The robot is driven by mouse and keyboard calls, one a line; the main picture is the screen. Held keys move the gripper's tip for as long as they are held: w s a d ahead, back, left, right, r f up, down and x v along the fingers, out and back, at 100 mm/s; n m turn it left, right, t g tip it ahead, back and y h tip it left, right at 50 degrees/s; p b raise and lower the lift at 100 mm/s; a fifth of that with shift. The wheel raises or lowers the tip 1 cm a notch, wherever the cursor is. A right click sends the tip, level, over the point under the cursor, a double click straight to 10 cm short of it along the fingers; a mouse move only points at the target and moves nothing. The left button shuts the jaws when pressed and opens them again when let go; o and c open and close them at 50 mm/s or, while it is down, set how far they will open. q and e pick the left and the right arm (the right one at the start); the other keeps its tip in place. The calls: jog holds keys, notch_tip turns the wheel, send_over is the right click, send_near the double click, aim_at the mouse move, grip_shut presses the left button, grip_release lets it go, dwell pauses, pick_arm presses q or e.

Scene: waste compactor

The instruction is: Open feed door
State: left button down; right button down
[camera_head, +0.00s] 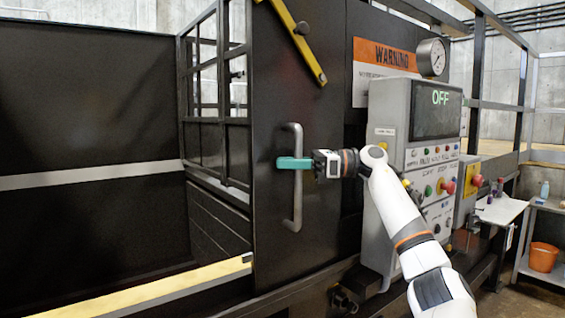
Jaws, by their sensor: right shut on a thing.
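The feed door (270,95) is a dark panel that stands swung out at the middle of the view, with the dark chamber opening to its left. A grey vertical bar handle (295,210) is fixed to it. My right gripper (297,163) has teal fingers and is shut on the handle's upper half, coming from the right. A yellow latch bar (297,45) sits slanted at the door's top. My left gripper is out of view.
A grey control panel (393,130) with a screen reading OFF stands close behind my right arm. A pressure gauge (431,57) is above it. A small shelf (500,210) and an orange bucket (543,257) are at the right. A yellow-topped ledge (150,290) runs along the lower left.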

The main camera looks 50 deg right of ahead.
jog(key=shift+s+d+f, duration=0.1)
jog(key=shift+d, duration=0.35)
jog(key=c, duration=1.6)
grip_release()
jog(key=shift+s, duration=0.1)
jog(key=b+v, duration=0.1)
jog(key=v, duration=1.1)
